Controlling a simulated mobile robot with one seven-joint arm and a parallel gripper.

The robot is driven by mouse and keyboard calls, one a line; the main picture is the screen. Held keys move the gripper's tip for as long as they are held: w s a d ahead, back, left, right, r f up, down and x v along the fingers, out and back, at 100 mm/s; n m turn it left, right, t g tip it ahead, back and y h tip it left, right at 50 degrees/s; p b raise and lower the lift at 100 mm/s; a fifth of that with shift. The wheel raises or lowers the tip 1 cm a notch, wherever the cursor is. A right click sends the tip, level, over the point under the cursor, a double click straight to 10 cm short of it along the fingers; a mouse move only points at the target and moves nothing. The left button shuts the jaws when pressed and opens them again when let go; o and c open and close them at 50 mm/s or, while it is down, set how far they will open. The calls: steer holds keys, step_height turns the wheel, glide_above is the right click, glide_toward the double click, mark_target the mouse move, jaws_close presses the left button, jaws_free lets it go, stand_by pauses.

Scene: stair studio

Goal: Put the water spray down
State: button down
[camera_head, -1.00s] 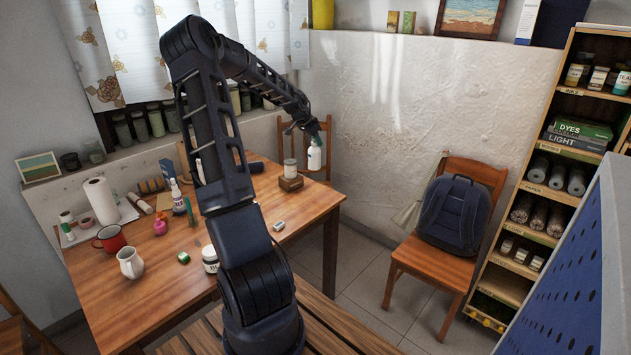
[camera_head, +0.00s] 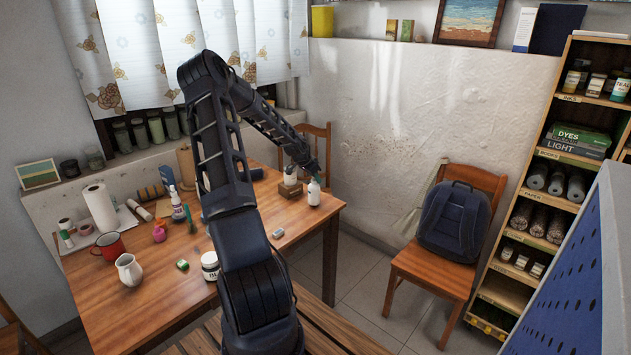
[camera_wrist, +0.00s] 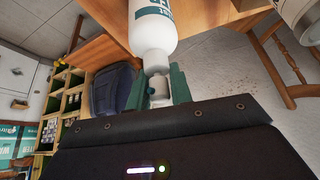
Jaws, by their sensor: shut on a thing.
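The water spray (camera_head: 314,194) is a white bottle with a teal-lettered label. It is upright at the right back corner of the wooden table (camera_head: 320,213), right of a small wooden block (camera_head: 290,190). My gripper (camera_head: 314,171) is above it, shut on its top. In the wrist view the white bottle (camera_wrist: 152,38) runs out of the top edge, with the green fingers (camera_wrist: 158,88) on either side of its narrow neck. Its base is out of that view. I cannot tell whether it touches the tabletop or hangs just above.
A jar (camera_head: 290,174) stands on the block, close left of the spray. The table's right edge is close by. A grey eraser-like piece (camera_head: 278,233) lies nearer. A black-labelled jar (camera_head: 210,265), white jug (camera_head: 130,270) and red mug (camera_head: 109,246) stand further left.

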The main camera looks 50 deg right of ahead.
steer(key=shift+f, duration=0.65)
steer(key=c, duration=1.3)
jaws_free()
steer(key=shift+f, duration=0.1)
steer(key=shift+o, duration=0.2)
steer(key=v, duration=1.2)
steer(key=w+a+r+n+t+y, duration=0.1)
steer(key=a+r+n+y, duration=0.3)
steer(key=a, duration=0.7)
steer(key=a+r+n+t+h, duration=0.15)
steer(key=a+r, duration=0.45)
steer(key=a, duration=0.6)
steer(key=w+a+r+n+t+y, duration=0.1)
steer(key=a+r+n+t+y, duration=0.2)
steer(key=a, duration=0.8)
steer(key=s+a+r+n, duration=0.4)
steer(key=s+a+n, duration=0.2)
steer(key=s+a, duration=0.4)
steer(key=s+a+r+n, duration=0.5)
steer(key=s+a, duration=0.5)
steer(key=a, duration=0.4)
steer(key=shift+s+r+n, duration=0.2)
steer(key=shift+n, duration=0.15)
